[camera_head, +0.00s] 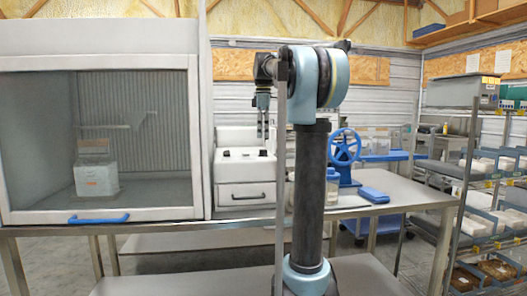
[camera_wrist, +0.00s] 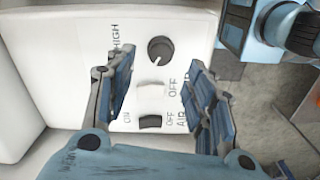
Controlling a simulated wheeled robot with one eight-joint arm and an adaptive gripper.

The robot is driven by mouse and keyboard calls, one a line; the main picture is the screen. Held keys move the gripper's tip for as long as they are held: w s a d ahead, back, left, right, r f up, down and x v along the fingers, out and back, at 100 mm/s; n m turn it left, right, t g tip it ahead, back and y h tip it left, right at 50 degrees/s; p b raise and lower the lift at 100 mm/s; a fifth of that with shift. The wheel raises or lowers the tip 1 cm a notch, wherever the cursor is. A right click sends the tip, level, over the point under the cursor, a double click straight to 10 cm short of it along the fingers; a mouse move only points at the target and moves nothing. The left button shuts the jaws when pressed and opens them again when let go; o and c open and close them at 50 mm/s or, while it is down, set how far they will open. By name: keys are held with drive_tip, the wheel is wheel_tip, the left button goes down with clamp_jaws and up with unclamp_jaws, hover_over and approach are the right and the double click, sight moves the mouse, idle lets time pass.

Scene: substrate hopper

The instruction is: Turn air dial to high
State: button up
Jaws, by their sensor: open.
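The air dial (camera_wrist: 160,50) is a dark round knob on a white panel (camera_wrist: 75,50) in the wrist view. The rotated word HIGH stands to its left and OFF lies below it to the right. A pale mark shows on the knob, but its exact setting is too small to read. My gripper (camera_wrist: 157,64) is open, its blue-padded fingers on either side of the dial in the picture, with no visible contact. In the head view my gripper (camera_head: 265,130) points down above the white machine (camera_head: 245,194); the dial cannot be made out there.
A dark rocker switch (camera_wrist: 150,121), labelled ON, OFF and AIR, and a pale switch (camera_wrist: 151,87) are below the dial. A large glass-fronted cabinet (camera_head: 201,110) is on the left.

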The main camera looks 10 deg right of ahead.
sight(263, 150)
wheel_tip(263, 150, down, 7)
drive_tip(key=shift+f, duration=0.1)
idle(0.3)
